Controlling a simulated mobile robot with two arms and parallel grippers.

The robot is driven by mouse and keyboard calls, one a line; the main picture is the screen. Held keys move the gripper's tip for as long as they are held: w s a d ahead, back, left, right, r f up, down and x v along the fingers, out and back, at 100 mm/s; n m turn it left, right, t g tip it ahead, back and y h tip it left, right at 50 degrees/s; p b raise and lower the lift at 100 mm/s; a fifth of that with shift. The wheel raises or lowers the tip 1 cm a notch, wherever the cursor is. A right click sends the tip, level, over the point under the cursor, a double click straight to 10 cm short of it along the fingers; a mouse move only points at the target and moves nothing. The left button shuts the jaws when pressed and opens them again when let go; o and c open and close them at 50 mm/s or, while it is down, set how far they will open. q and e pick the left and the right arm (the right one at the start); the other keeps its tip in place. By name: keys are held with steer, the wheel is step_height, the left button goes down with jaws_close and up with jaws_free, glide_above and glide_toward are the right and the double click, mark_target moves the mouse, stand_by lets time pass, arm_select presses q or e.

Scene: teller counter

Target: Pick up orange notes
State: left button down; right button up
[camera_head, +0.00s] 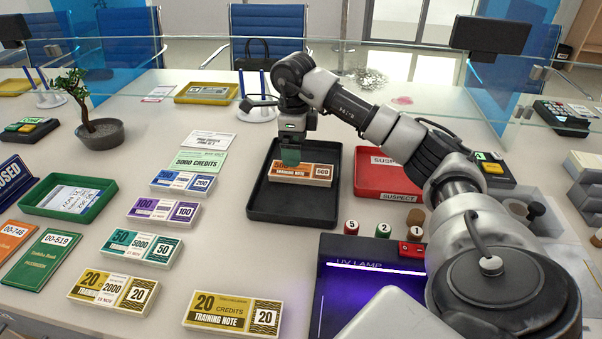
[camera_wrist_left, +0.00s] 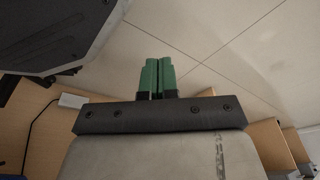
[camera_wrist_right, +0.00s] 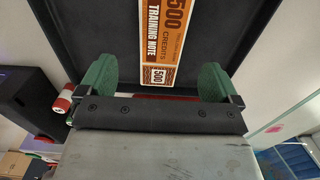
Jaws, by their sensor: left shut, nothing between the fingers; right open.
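The orange notes (camera_head: 303,173) are a bundle marked 500, lying in the black tray (camera_head: 291,208) at the centre of the counter. They also show in the right wrist view (camera_wrist_right: 160,42), lengthwise between the fingers. My right gripper (camera_head: 290,156) is over the tray, at the back left part of the notes, with its green fingers apart. In the right wrist view the open fingers (camera_wrist_right: 156,84) stand on either side of the notes, with gaps; I cannot tell the exact height. My left gripper (camera_wrist_left: 159,78) is shut and empty, away from the counter, and not in the head view.
A red tray (camera_head: 385,192) marked suspect is right of the black tray. A UV lamp unit (camera_head: 370,268) and numbered stamps (camera_head: 384,230) are in front. Several other note bundles (camera_head: 165,211) lie to the left. A glass screen crosses the back.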

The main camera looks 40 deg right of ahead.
mark_target(296, 169)
step_height(296, 169, down, 6)
steer(key=shift+d+f+b, duration=0.1)
steer(key=shift+f+b, duration=0.05)
steer(key=shift+b, duration=0.15)
steer(key=shift+w+f, duration=0.1)
steer(key=shift+f, duration=0.3)
steer(key=c, duration=0.9)
arm_select(q)
steer(key=shift+w+d+r, duration=0.1)
steer(key=shift+w+r, duration=0.7)
steer(key=shift+r, duration=0.2)
arm_select(e)
steer(key=shift+c, duration=0.7)
steer(key=shift+r, duration=0.15)
